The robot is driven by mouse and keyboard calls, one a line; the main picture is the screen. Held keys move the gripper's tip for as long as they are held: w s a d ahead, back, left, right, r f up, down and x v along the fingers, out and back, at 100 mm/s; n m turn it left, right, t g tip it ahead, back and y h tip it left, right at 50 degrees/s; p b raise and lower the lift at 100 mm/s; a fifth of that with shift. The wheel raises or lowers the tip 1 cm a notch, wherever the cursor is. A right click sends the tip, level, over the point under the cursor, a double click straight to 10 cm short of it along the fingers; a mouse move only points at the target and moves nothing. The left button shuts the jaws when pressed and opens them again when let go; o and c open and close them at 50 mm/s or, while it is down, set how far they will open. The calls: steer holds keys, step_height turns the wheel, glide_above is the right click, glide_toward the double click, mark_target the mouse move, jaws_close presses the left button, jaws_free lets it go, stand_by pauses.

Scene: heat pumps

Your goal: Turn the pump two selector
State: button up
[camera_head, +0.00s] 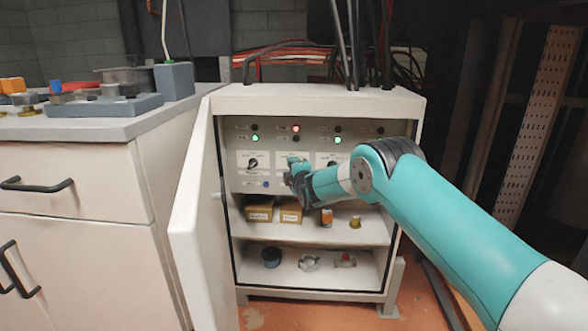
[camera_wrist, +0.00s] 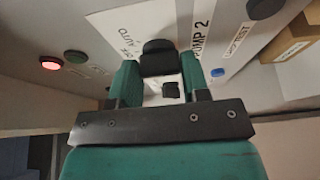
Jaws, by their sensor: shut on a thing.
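The pump two selector, a black knob (camera_wrist: 157,48), is on a white panel plate with a "PUMP 2" label (camera_wrist: 201,38) in the wrist view. My gripper (camera_wrist: 160,72) has one green finger on each side of the knob, shut on it. Part of the knob's lower body is hidden by the fingers, and its exact pointer setting cannot be read. "AUTO" lettering shows beside it. In the head view my gripper (camera_head: 293,165) is at the middle of the control panel and covers the selector.
A red lamp (camera_head: 296,128) is lit above the middle selector, with green lamps lit on either side. The pump one selector (camera_head: 253,162) is to the left. The cabinet door (camera_head: 192,215) stands open at left. Shelves below hold boxes (camera_head: 260,212) and fittings.

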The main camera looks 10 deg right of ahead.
steer(key=o, duration=0.9)
steer(key=s, duration=0.5)
steer(key=s+d+p, duration=0.1)
steer(key=s, duration=1.1)
steer(key=shift+s+d, duration=0.2)
